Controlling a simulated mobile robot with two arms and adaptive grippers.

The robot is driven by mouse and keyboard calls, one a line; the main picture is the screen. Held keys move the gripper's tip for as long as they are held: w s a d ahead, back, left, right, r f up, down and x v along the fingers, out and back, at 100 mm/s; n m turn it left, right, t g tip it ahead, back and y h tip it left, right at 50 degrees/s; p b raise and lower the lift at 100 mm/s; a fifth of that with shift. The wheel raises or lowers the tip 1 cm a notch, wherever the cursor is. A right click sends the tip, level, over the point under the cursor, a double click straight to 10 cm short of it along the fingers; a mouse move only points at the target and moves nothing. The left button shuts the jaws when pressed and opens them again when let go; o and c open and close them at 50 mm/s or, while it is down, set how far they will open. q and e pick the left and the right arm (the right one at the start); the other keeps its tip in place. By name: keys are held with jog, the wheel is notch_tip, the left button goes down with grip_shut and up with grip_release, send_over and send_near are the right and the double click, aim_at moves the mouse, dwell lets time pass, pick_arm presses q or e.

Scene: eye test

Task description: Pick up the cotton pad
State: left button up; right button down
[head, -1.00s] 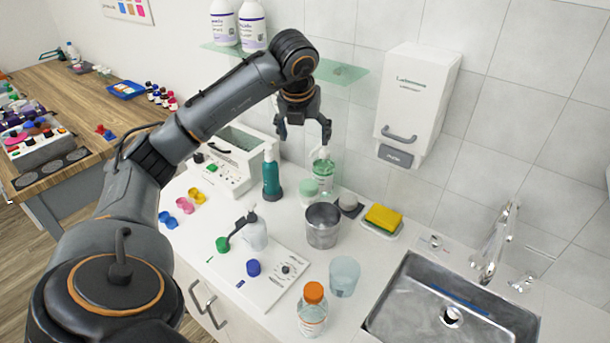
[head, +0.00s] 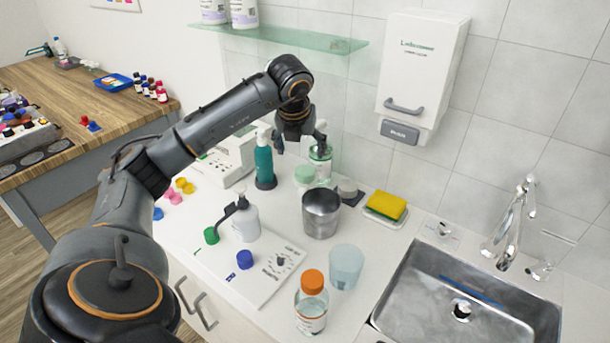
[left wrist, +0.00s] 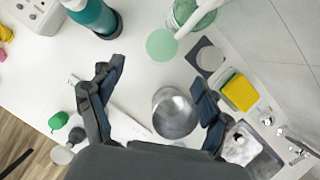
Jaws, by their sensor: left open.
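I cannot tell for sure which thing is the cotton pad. A pale grey round thing (head: 347,188) sits on a dark square by the wall; it also shows in the left wrist view (left wrist: 210,58). A flat-topped mint-green round thing (head: 305,175) stands left of it, and shows as a disc in the left wrist view (left wrist: 161,45). My left gripper (head: 300,148) is open and empty, above the counter near the mint-green thing. Its fingers stand wide apart in the left wrist view (left wrist: 156,78). My right gripper is not in view.
A teal pump bottle (head: 264,165), a clear green bottle (head: 320,168) and a metal beaker (head: 321,214) stand close around. A glass shelf (head: 290,38) is above. A sponge (head: 385,206) and sink (head: 455,295) are right; an orange-capped bottle (head: 311,303) is in front.

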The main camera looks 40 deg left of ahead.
aim_at(304, 172)
pick_arm(q)
jog(key=x, duration=0.4)
jog(key=shift+a+f, duration=0.1)
jog(key=shift+f, duration=0.05)
jog(key=shift+w+f+p, duration=0.15)
jog(key=shift+f+p, duration=0.2)
jog(key=p+x, duration=0.1)
jog(key=x, duration=0.4)
jog(key=c, duration=0.8)
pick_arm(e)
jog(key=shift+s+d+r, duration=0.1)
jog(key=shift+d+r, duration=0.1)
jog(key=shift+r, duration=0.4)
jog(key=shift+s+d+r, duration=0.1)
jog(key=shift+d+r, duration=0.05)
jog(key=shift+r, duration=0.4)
